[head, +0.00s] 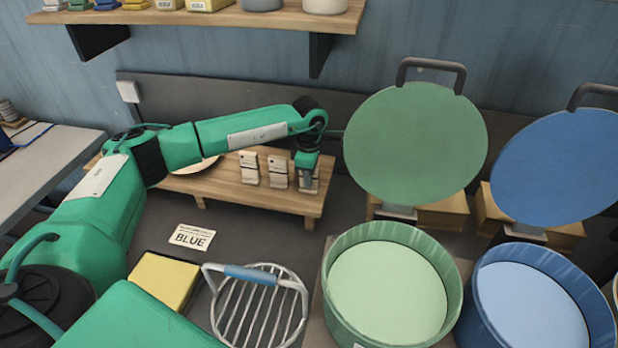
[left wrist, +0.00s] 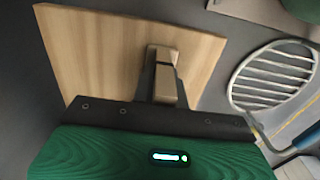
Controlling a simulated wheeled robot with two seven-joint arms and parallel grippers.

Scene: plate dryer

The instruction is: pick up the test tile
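Several small pale tiles with dark marks stand on a low wooden bench (head: 205,186) at the back: a left tile (head: 249,168), a middle tile (head: 278,172) and a right tile (head: 309,184). My left gripper (head: 307,172) points down at the right tile and partly covers it. In the left wrist view, a beige upright piece (left wrist: 168,85) stands beside a dark finger, over the bench top (left wrist: 100,50). I cannot tell whether the fingers touch the tile or are closed on it. My right gripper is not in view.
A green pot (head: 345,300) and a blue pot (head: 480,310) stand at right, with a green lid (head: 415,145) and a blue lid (head: 565,165) raised behind. A wire rack (head: 262,310), yellow block (head: 163,281) and BLUE card (head: 191,237) lie in front. A shelf (head: 230,20) hangs above.

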